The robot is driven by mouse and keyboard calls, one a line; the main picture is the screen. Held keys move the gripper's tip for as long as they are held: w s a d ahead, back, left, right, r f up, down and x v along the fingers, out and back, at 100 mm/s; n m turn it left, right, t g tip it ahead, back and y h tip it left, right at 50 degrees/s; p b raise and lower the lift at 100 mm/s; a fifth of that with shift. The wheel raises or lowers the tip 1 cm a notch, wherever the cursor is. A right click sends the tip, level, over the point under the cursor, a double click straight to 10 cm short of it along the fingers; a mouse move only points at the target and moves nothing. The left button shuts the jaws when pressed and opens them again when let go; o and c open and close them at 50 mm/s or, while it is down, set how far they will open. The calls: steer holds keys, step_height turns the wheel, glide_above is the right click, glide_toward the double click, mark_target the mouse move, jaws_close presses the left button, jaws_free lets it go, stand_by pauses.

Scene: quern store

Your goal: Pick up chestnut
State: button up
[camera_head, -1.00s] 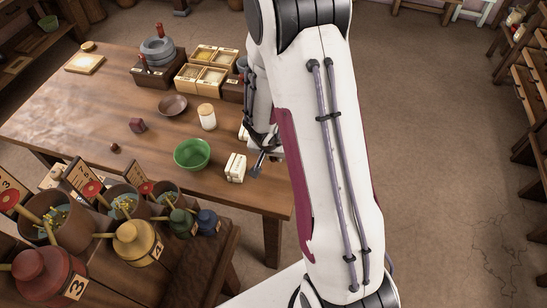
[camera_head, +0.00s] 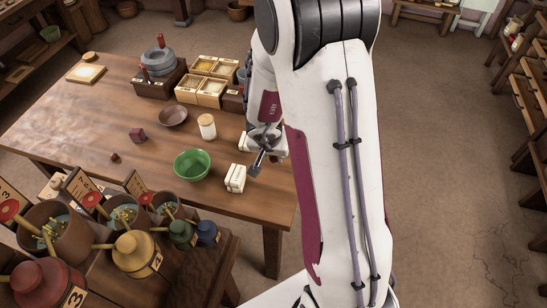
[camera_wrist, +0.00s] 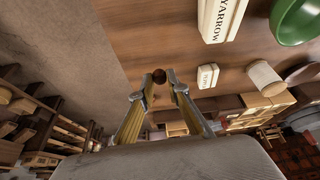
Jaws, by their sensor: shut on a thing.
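The chestnut (camera_wrist: 159,75) is a small, round, dark brown thing between the fingertips in the wrist view. My gripper (camera_wrist: 159,78) is shut on it, one finger on each side. In the head view my gripper (camera_head: 256,167) is at the right end of the wooden table, just right of a white box (camera_head: 235,177). The chestnut is too small or hidden to make out in the head view.
The box marked YARROW (camera_wrist: 221,19) and a smaller white box (camera_wrist: 208,76) are close by. A small brown thing (camera_head: 114,157) lies at the table's left part.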

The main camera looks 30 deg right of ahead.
step_height(320, 180, up, 20)
stand_by(1.2)
stand_by(0.6)
steer(key=w+a+f+n, duration=0.2)
steer(key=w+a, duration=0.1)
steer(key=a, duration=0.3)
steer(key=w+a+f+n+t+y, duration=0.1)
steer(key=w+a+f+n, duration=0.1)
steer(key=a, duration=0.4)
steer(key=shift+w+a+f+n+y, duration=0.15)
steer(key=shift+w+a+n+y, duration=0.15)
steer(key=shift+w+a+n, duration=0.1)
steer(key=shift+d, duration=0.2)
step_height(320, 180, up, 4)
steer(key=m+g+h, duration=0.1)
steer(key=m, duration=0.4)
glide_above(274, 159)
steer(key=shift+r+h, duration=0.2)
steer(key=shift+h, duration=0.1)
